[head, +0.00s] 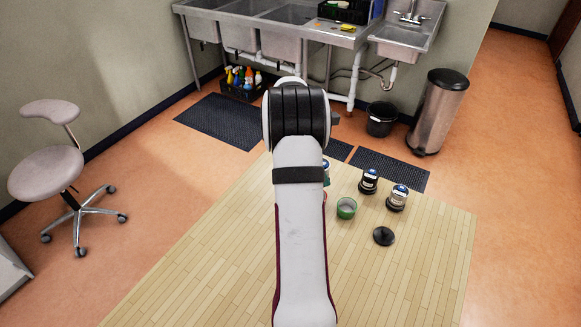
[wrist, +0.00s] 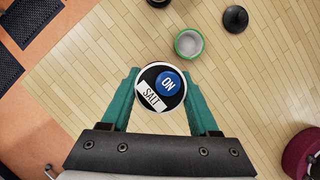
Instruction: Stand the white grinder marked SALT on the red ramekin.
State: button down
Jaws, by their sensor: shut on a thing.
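In the wrist view, my gripper (wrist: 160,82) has its teal fingers closed on both sides of the SALT grinder (wrist: 152,98). I see the grinder from above: a dark top with a white rim, a white SALT label and a blue ON disc. Its body below is hidden. In the head view, my arm covers most of the gripper and grinder. A small red patch (head: 325,197) shows at the arm's right edge; it may be the red ramekin, mostly hidden. No red ramekin shows in the wrist view, so I cannot tell whether the grinder is above or touching it.
A green ramekin (head: 346,208) stands just right of my arm. Two other blue-topped grinders (head: 369,182) (head: 397,198) stand behind and right of it, labels unreadable. A black round object (head: 383,236) lies nearer. The wooden surface (head: 225,270) at left is clear.

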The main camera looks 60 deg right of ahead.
jog(key=shift+f, duration=2.75)
jog(key=shift+f, duration=0.5)
jog(key=shift+c, duration=2.1)
grip_release()
jog(key=v, duration=1.1)
